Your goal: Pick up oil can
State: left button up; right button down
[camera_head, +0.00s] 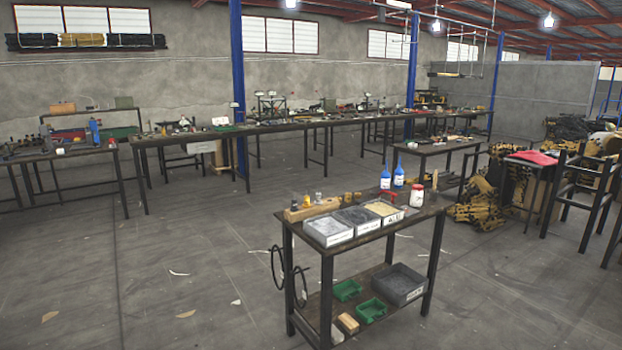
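Two blue bottles with narrow spouts and pale labels stand upright at the back of the near table. One bottle (385,180) is on the left and the other bottle (399,174) is just right of it. They look like oil containers, but I cannot tell for certain which thing is the oil can. A blue upright object (95,134) also stands on the far left bench, too small to make out. Neither of my grippers is in view.
The near table (438,207) holds labelled trays (328,230), a white jar with a red lid (417,195) and small parts. Its lower shelf holds green bins (371,311) and a grey bin (399,284). Long benches stand behind. The floor at left is mostly open, with scattered scraps.

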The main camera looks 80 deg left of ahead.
aim_at(385, 176)
jog(key=u, duration=2.2)
jog(key=z, duration=3.15)
jog(key=u, duration=3.2)
jog(key=i+l, duration=0.3)
jog(key=i, duration=0.2)
jog(key=i+l, duration=0.3)
jog(key=i, duration=0.2)
